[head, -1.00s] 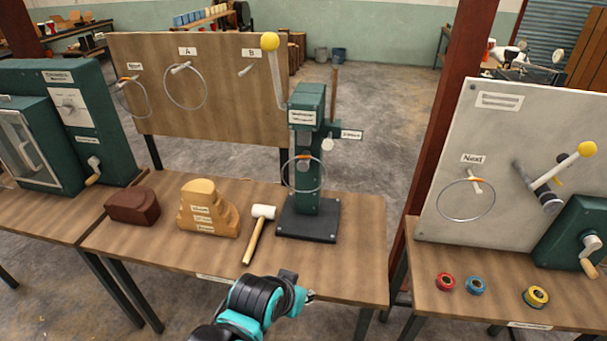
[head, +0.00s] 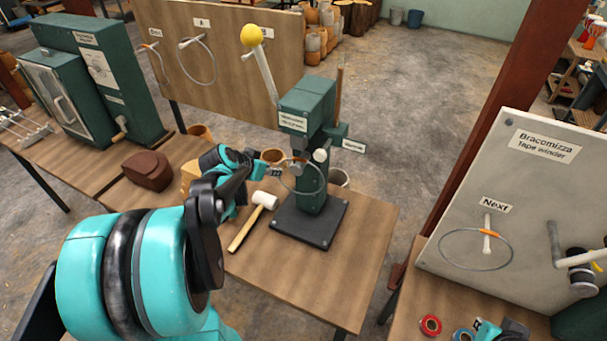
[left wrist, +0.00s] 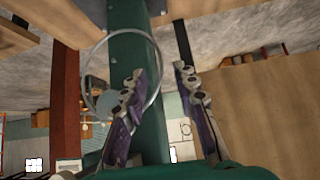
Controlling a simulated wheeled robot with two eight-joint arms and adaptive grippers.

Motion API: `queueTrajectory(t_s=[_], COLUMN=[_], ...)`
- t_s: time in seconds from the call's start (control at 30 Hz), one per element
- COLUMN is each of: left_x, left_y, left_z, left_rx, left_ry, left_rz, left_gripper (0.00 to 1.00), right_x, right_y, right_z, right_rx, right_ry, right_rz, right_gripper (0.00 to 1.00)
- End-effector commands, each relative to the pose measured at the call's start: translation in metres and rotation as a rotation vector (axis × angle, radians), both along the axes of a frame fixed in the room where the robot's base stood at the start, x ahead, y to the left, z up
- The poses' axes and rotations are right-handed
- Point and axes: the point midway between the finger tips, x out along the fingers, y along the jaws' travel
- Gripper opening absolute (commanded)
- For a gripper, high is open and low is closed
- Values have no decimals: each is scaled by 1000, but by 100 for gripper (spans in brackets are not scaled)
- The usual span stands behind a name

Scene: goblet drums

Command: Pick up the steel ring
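A thin steel ring (head: 322,187) hangs at the front of the green press (head: 305,104), in front of its column. A small orange mark shows on it. My left gripper (head: 277,171) is at the ring's left side in the head view. In the left wrist view my left gripper (left wrist: 160,78) has its two fingers apart, and the ring (left wrist: 96,112) overlaps the left finger, its near rim showing in the gap between the fingers. Contact cannot be told. Part of my right gripper (head: 498,330) shows at the bottom right; its fingers are unclear.
A mallet (head: 253,222) lies left of the press base (head: 308,222). A brown block (head: 147,171) lies further left. Other rings hang on the wooden board (head: 232,75) and on the grey panel (head: 540,190). Tape rolls (head: 430,325) lie at the lower right. The table front right is clear.

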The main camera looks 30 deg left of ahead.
Motion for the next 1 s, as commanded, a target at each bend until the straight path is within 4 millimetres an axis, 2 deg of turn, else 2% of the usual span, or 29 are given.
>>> queueTrajectory(t_s=[0.3, 0.43, 0.67, 0.8, 1.0], left_x=[28, 36, 37, 37, 37], left_y=[2, 3, 3, 3, 3], left_z=[-39, -46, -46, -46, -46], left_rx=[0, -1, 0, 0, -1], left_ry=[1, 1, 1, 1, 1], left_rz=[-3, -1, 0, 0, 1], left_gripper=[29, 29, 29, 0, 0], right_x=[0, 0, 0, 0, 0], right_y=[0, 0, 0, 0, 0], right_z=[-18, -21, -20, -20, -20], right_rx=[0, 0, 0, 0, 0], right_ry=[0, 0, 0, 0, 0], right_rz=[0, 0, 0, 0, 0], right_gripper=[0, 0, 0, 0, 0])
